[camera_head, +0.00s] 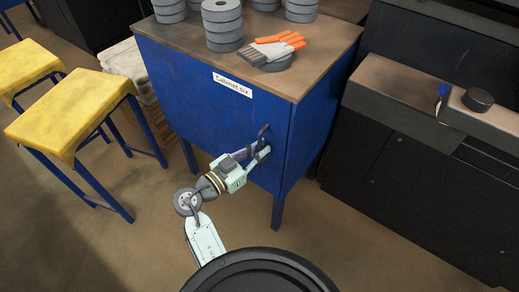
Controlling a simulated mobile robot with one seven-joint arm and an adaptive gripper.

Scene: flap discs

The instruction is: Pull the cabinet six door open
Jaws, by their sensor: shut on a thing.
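The cabinet six (220,112) is a blue cabinet with a brown top and a white label (232,84) reading "Cabinet six". Its front faces me and its door looks shut, flush with the front. A dark handle (263,133) stands out near the right edge of the front. My gripper (258,151) is at this handle, its fingers shut on it. The fingers hide the lower part of the handle.
Stacks of grey flap discs (222,24) and a glove with orange fingers (278,46) lie on the cabinet top. Yellow-topped stools (68,112) stand at the left. A black machine (430,165) stands at the right. Brown floor is clear in front of the cabinet.

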